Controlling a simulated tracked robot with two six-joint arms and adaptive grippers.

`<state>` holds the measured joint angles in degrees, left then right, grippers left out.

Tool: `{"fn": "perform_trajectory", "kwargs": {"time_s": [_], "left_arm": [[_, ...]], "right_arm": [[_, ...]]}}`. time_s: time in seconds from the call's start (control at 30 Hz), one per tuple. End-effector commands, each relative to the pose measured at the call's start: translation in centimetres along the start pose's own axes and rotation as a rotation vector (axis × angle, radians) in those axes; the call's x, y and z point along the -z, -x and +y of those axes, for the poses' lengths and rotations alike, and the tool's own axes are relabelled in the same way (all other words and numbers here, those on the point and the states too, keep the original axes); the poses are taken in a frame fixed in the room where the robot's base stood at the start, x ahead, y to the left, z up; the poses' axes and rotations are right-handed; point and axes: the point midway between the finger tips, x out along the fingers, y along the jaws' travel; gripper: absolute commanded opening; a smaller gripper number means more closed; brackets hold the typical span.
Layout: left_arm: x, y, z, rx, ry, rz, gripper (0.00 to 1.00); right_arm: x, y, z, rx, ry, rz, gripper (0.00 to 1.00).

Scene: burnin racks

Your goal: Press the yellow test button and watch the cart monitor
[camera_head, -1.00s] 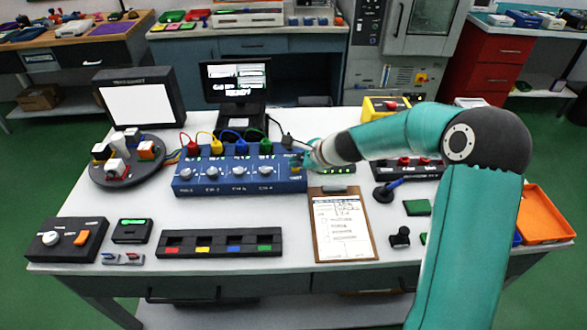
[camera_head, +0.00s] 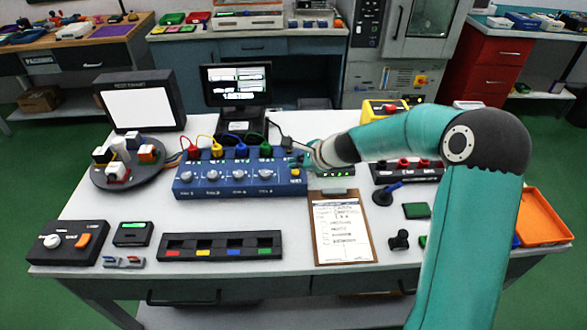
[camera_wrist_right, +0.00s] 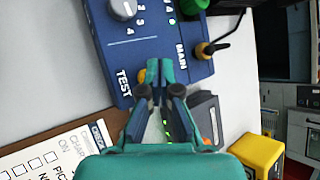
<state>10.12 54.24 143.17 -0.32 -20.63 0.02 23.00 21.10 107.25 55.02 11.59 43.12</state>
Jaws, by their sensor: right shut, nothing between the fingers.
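The blue test box (camera_head: 240,187) has dials, coloured plugs and a yellow test button (camera_head: 296,171) at its right end. In the right wrist view the yellow button (camera_wrist_right: 141,75) shows beside the word TEST, partly hidden by a finger. My right gripper (camera_head: 303,160) is shut and empty at the box's right end. In the wrist view its fingertips (camera_wrist_right: 153,68) are right beside the button; I cannot tell whether they touch it. A black monitor (camera_head: 237,85) behind the box shows white text, too small to read. My left gripper is not in view.
A clipboard (camera_head: 342,228) lies in front of my right gripper. A second monitor (camera_head: 140,105) with a blank white screen and a round turntable (camera_head: 128,165) with small blocks stand at left. A yellow box (camera_head: 380,112) stands behind my right arm. An orange tray (camera_head: 545,215) is at right.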

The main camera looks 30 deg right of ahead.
Motion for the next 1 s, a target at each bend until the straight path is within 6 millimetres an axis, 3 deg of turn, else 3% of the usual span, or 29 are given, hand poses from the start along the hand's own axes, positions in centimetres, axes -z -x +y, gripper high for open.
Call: {"fn": "perform_trajectory", "kwargs": {"time_s": [0.47, 1.0], "left_arm": [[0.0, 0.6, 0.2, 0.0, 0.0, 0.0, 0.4], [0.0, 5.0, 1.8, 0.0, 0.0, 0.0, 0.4]], "right_arm": [[-0.4, 0.5, -0.4, 0.001, 0.001, -0.001, 0.0], [-2.8, 3.8, -2.8, 0.001, 0.002, -0.001, 0.0]]}}
